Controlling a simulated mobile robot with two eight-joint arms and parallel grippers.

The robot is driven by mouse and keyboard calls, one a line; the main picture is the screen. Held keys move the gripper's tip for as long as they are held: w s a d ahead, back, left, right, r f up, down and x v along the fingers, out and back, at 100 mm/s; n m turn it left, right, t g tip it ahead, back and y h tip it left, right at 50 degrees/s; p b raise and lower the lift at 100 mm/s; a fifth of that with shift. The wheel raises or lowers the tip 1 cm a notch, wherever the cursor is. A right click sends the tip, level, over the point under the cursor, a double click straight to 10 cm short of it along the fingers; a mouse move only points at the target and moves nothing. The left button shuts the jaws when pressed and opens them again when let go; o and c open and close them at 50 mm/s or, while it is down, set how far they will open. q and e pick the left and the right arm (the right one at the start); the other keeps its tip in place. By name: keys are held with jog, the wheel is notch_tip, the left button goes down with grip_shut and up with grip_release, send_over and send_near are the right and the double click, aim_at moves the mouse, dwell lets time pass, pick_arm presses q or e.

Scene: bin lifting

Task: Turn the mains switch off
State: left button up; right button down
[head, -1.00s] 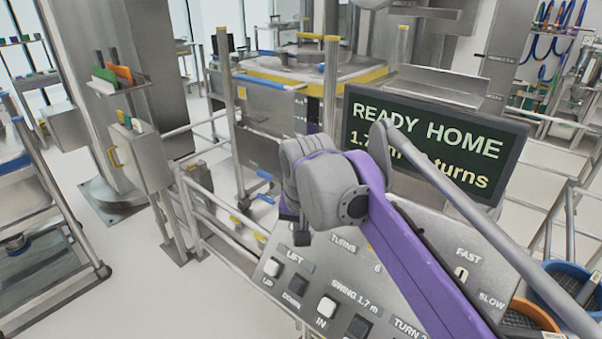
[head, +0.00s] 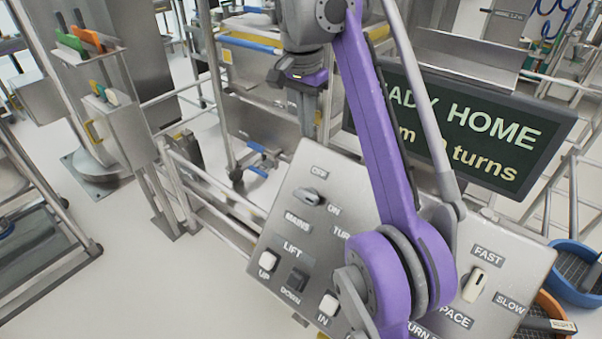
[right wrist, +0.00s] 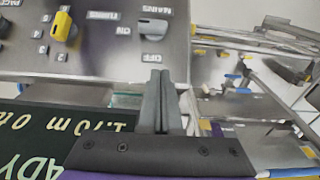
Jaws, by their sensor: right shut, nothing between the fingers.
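The mains switch (head: 309,196) is a grey knob at the upper left of the sloping metal control panel (head: 412,215). Its long axis seems to lie toward the ON label, with the OFF label above it. It also shows in the right wrist view (right wrist: 153,28). My right gripper (head: 298,76) hangs above and behind the panel's top edge, apart from the switch. In the right wrist view its fingers (right wrist: 160,74) are shut and empty, with their tips near the OFF label. My left gripper is not in view.
A READY HOME screen (head: 482,138) stands behind the panel, partly covered by my purple arm. LIFT buttons (head: 268,259) and a FAST/SLOW knob (head: 474,284) are on the panel. Metal rails (head: 190,185) and a tool holder (head: 108,120) stand at left.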

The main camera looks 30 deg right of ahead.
jog(key=shift+f, duration=0.1)
jog(key=b, duration=0.4)
send_over(303, 188)
jog(key=d, duration=0.2)
jog(key=f, duration=1)
jog(key=shift+w+a+f, duration=0.15)
jog(key=shift+w, duration=0.05)
jog(key=shift+s+a+f, duration=0.2)
jog(key=shift+a+f, duration=0.6)
jog(key=shift+f, duration=0.1)
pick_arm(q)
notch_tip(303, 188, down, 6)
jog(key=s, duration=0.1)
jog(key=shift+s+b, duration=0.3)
pick_arm(e)
jog(key=shift+s+a+f, duration=0.2)
jog(key=shift+a+f, duration=0.2)
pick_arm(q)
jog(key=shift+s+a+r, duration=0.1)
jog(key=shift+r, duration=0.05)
